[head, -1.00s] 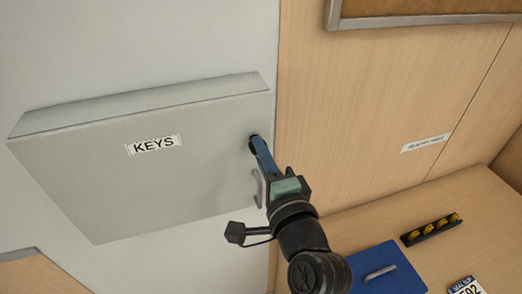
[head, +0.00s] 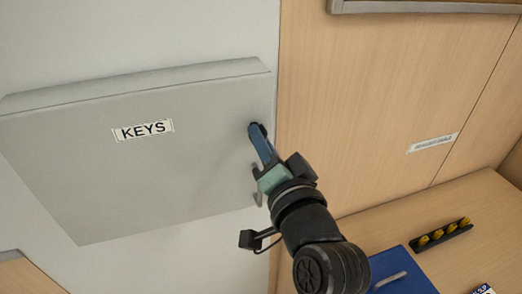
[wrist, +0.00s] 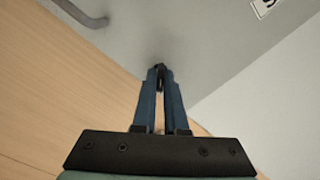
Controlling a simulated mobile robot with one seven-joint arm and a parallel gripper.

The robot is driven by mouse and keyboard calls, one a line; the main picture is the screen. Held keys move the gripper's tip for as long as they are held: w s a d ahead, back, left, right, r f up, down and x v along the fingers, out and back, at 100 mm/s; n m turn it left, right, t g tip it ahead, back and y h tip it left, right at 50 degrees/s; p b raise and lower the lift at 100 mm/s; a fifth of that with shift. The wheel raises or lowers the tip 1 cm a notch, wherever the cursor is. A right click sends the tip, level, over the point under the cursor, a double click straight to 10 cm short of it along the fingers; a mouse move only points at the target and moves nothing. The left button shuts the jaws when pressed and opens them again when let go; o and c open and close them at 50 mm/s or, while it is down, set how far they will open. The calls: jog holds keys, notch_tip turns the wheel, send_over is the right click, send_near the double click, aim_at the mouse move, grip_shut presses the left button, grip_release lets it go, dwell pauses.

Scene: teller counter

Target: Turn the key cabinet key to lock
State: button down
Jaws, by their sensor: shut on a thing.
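The grey key cabinet (head: 150,170) with its KEYS label (head: 143,130) hangs on the wall at the left in the head view. My gripper (head: 257,130) is at the right side of the cabinet door, above the door handle (head: 257,188). Its blue fingers are shut on a small dark key (wrist: 160,72) at the door face. The fingers hide most of the key and the lock around it, so I cannot tell the key's angle. The wrist view also shows the cabinet door (wrist: 200,50) and the handle (wrist: 82,14) at the top left.
A wooden counter (head: 440,215) lies at the lower right, with a blue box with a handle (head: 405,280) and a black holder with yellow items (head: 440,234). A wood panel wall (head: 370,110) is right of the cabinet. A framed board edge (head: 430,5) is above.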

jog(key=shift+n+b, duration=3.8)
jog(key=shift+n, duration=1.3)
jog(key=c, duration=1)
grip_release()
jog(key=shift+o, duration=0.2)
jog(key=shift+s, duration=0.1)
